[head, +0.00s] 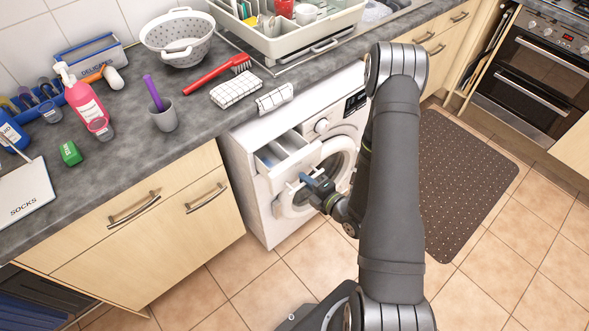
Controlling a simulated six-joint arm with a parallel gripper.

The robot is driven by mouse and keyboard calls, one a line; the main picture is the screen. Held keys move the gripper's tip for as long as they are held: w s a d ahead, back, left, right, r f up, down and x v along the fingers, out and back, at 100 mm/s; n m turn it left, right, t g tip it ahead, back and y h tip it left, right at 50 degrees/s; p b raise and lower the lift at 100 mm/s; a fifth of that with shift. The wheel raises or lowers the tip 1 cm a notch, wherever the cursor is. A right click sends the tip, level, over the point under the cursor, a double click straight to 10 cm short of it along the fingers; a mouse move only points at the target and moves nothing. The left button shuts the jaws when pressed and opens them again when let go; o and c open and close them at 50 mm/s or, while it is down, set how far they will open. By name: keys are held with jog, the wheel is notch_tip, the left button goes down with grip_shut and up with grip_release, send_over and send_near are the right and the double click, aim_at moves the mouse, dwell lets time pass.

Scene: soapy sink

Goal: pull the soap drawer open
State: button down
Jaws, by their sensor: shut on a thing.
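The soap drawer (291,166) is the white drawer at the top left of the white washing machine (249,190) in the head view. It stands out from the machine's front, and its inside compartments show from above. My gripper (305,180) is at the lower part of the drawer's front, shut on the drawer. The exact contact at the fingertips is small and partly hidden by the gripper itself. My arm comes in from the right and covers part of the machine's right side.
The round door (337,165) is just behind my gripper. Above, the grey worktop (122,165) holds a folded checked cloth (235,89), a red brush (210,77), a grey cup (164,119) and a colander (178,35). The tiled floor (235,278) in front is clear. A dark mat (465,185) lies right.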

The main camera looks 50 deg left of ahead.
jog(key=d, duration=0.9)
jog(key=shift+d, duration=0.25)
jog(key=c, duration=1.6)
grip_release()
jog(key=shift+c, duration=0.2)
jog(key=d+r, duration=0.3)
jog(key=d, duration=1.4)
jog(key=shift+r, duration=0.2)
jog(key=shift+a, duration=0.1)
jog(key=a+f, duration=0.2)
jog(key=a, duration=0.8)
jog(key=shift+a, duration=0.3)
jog(key=shift+f, duration=0.1)
